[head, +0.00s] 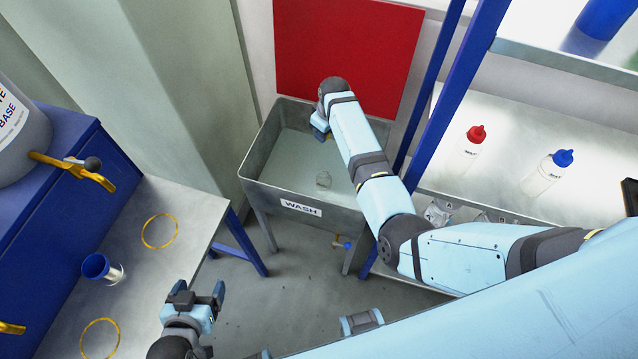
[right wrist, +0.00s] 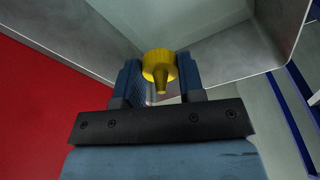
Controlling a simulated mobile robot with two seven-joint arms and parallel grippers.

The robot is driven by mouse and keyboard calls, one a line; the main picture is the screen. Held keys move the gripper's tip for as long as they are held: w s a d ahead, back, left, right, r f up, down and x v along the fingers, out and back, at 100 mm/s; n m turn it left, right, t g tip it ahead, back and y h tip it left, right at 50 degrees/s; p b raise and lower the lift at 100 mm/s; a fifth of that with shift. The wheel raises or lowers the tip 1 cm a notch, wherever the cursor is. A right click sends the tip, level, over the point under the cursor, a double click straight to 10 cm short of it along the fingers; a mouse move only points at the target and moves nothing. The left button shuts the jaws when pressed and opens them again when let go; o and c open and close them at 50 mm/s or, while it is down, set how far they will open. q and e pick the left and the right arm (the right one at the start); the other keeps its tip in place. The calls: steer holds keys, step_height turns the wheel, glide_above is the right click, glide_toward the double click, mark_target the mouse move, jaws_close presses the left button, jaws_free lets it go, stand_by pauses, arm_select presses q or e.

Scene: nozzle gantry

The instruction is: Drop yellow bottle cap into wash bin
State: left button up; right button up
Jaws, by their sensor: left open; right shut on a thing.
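The yellow bottle cap (right wrist: 160,70) is a ribbed disc with a pointed nozzle. In the right wrist view my right gripper (right wrist: 160,85) is shut on it, one finger on each side. The wash bin (head: 273,185) is a grey metal sink with a WASH label on its front. My right arm reaches over it, and the right gripper (head: 320,128) is above the back part of the bin. The cap is hidden in the head view. My left gripper (head: 194,300) is open and empty beside the front edge of the left table.
The left table (head: 170,205) bears yellow rings and a blue-rimmed cup (head: 97,267). A red panel (head: 345,50) hangs behind the bin. Blue posts (head: 450,100) stand right of the bin. The right shelf holds a red-capped bottle (head: 468,152) and a blue-capped bottle (head: 545,176).

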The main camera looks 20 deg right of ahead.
steer(key=shift+f+b, duration=0.45)
steer(key=shift+f, duration=0.4)
steer(key=o, duration=1)
steer(key=r, duration=0.4)
steer(key=s+r, duration=0.1)
steer(key=r, duration=0.4)
steer(key=d+r, duration=0.1)
steer(key=r, duration=0.3)
steer(key=shift+s+r+p, duration=0.35)
steer(key=shift+s+r, duration=0.05)
steer(key=shift+f, duration=0.1)
